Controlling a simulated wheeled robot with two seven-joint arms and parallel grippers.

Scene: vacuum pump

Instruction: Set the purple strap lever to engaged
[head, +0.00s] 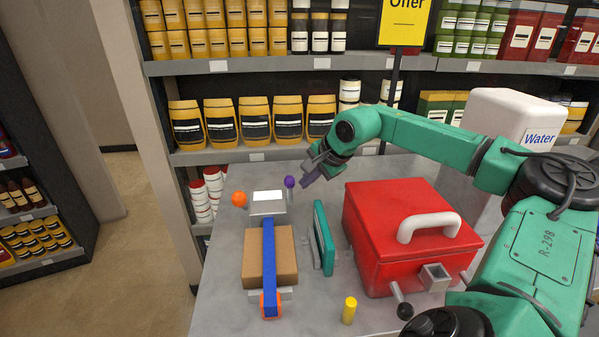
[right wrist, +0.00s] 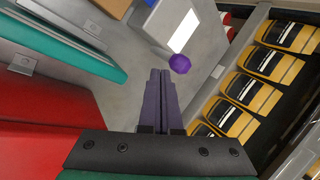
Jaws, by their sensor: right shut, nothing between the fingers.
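The purple strap lever's round knob (head: 290,182) stands at the far end of the bench device, beside a grey block with a white panel (head: 268,198). A short grey stem shows below the knob. In the right wrist view the purple knob (right wrist: 180,64) is just beyond and right of the fingertips. My right gripper (head: 307,182) is shut and empty, its purple-grey fingers close to the right of the knob. The fingers (right wrist: 161,76) lie together in the wrist view. I cannot tell whether they touch the knob. My left gripper is out of view.
A blue strap (head: 268,262) crosses a brown block (head: 285,257). An orange ball (head: 239,199) is left of the device. A teal panel (head: 323,237), yellow cylinder (head: 349,310) and red box (head: 408,245) with a white handle stand right. Stocked shelves (head: 270,153) line the back.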

